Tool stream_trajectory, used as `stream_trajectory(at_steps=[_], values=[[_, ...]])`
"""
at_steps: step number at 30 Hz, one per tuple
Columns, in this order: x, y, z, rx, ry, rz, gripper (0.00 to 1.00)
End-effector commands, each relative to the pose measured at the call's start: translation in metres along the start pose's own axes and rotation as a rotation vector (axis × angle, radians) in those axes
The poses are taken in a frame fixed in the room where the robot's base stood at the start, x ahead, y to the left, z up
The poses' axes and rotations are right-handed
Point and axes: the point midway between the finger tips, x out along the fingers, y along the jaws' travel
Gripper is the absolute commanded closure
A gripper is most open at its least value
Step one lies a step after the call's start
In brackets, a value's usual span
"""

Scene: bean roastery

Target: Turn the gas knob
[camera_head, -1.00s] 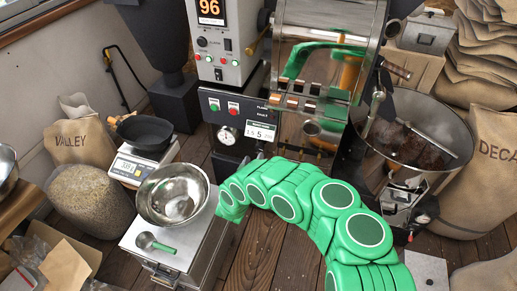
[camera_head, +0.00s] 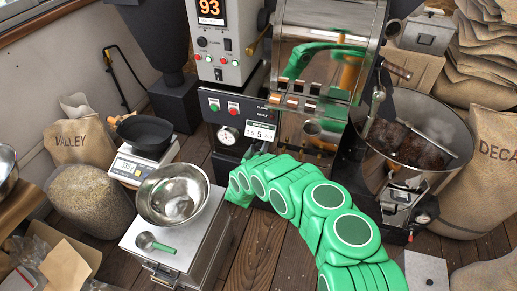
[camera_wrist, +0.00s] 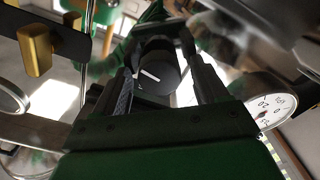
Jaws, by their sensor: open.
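In the wrist view a round black knob (camera_wrist: 157,72) with a white pointer line sits between the two dark fingers of my gripper (camera_wrist: 160,85). The fingers are apart, one on each side of the knob; I cannot tell whether either touches it. In the head view my green arm reaches to the lower front of the roaster (camera_head: 240,75), and my gripper and the knob are hidden there.
A dial gauge (camera_wrist: 268,112) is close on the right in the wrist view, and a brass handle (camera_wrist: 38,50) is at upper left. In the head view a steel bowl (camera_head: 172,200) stands left of my arm, and the cooling bin (camera_head: 440,185) stands to the right.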

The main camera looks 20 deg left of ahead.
Motion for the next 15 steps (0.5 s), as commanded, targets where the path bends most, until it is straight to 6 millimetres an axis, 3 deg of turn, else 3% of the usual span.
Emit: stream_trajectory(at_steps=[7, 15], values=[[0.0003, -0.0002, 0.0001, 0.0, 0.0, 0.0, 0.27], [0.0004, -0.0001, 0.0002, 0.0, 0.0, 0.0, 0.67]])
